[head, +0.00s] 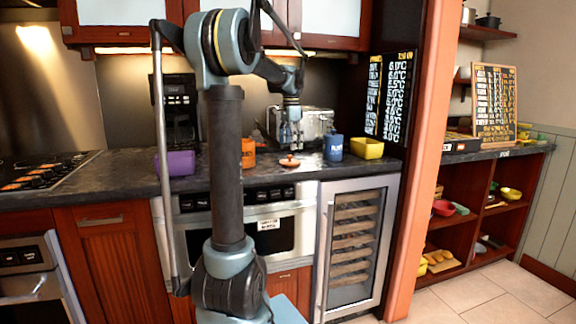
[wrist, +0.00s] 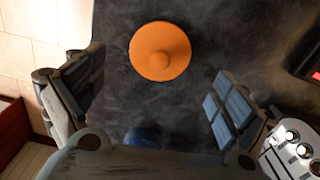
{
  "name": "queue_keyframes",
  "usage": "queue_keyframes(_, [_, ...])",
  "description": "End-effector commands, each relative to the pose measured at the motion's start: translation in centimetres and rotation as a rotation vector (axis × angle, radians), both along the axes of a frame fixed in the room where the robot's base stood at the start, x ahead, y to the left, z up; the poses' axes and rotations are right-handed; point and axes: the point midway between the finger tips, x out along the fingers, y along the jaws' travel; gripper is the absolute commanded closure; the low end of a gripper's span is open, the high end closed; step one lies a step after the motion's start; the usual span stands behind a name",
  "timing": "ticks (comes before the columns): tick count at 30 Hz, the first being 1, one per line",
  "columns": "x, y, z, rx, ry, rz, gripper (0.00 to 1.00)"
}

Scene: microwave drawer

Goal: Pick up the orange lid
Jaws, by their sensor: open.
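The orange lid (head: 289,162) is a small round disc with a knob in its middle, lying flat on the dark countertop (head: 110,172). In the wrist view the lid (wrist: 160,51) lies at the upper middle, beyond and between my spread fingers. My gripper (wrist: 155,100) is open and empty. In the head view my gripper (head: 291,143) points down above the counter, over the lid and apart from it.
A blue mug (head: 333,149) and a yellow bowl (head: 367,148) stand right of the lid. An orange cup (head: 248,153) and a purple container (head: 178,163) stand left. A silver toaster (head: 305,121) stands behind. The counter's front edge is close to the lid.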

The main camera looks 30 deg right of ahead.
Motion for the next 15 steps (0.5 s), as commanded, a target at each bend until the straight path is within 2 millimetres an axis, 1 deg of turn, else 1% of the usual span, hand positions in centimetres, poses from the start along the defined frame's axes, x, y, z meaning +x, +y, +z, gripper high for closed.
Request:
queue_keyframes(5, [0.1,0.1,-1.1,0.000,0.000,0.000,0.06])
queue_keyframes(12, [0.2,0.3,-4.3,0.000,0.000,0.000,0.06])
queue_keyframes(15, [0.1,0.3,-5.1,0.000,0.000,0.000,0.06])
